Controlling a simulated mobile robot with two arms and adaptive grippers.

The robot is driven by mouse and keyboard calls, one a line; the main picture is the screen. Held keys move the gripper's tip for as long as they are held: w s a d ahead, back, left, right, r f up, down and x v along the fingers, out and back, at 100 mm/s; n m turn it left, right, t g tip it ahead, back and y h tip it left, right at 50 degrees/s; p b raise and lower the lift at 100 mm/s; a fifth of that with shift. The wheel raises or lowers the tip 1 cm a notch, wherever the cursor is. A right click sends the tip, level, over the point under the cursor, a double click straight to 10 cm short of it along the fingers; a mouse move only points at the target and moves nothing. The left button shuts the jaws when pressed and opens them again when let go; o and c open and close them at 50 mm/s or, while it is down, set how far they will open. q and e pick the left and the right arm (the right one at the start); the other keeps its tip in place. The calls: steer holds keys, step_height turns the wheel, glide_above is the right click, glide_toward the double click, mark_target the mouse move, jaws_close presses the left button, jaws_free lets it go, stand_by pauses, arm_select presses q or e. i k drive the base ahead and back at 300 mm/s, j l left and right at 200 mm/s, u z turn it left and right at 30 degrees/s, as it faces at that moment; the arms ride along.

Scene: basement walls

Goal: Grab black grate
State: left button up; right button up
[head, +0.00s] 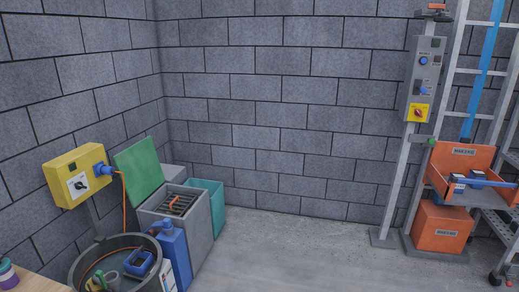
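A dark grate-like piece with bars (177,205) shows in the opening of a grey box (160,228) at the left, by the corner of the walls. Reddish-brown colour shows between its bars. It is small in the view, so I cannot tell whether it is loose or fixed. The box's green lid (138,165) stands open at the left. Neither my left nor my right gripper is in view.
A blue canister (176,252) and a dark round tub (85,270) with several items stand before the box. A teal bin (214,196) is behind. A yellow switch box (75,177) is at left. Orange crates (438,228) stand right; the middle floor is clear.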

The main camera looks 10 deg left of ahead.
mark_target(177, 199)
steer(key=i+u, duration=0.15)
steer(key=i, duration=0.4)
steer(key=i+l+u, duration=0.2)
steer(key=i, duration=0.35)
steer(key=i+l+u, duration=0.15)
steer(key=i, duration=0.35)
steer(key=i+l+u, duration=0.2)
steer(key=u, duration=0.25)
steer(key=i+l+u, duration=0.3)
steer(key=u, duration=0.15)
steer(key=i+l+u, duration=0.3)
steer(key=l+u, duration=0.15)
steer(key=i+l+u, duration=0.2)
steer(key=l+u, duration=0.25)
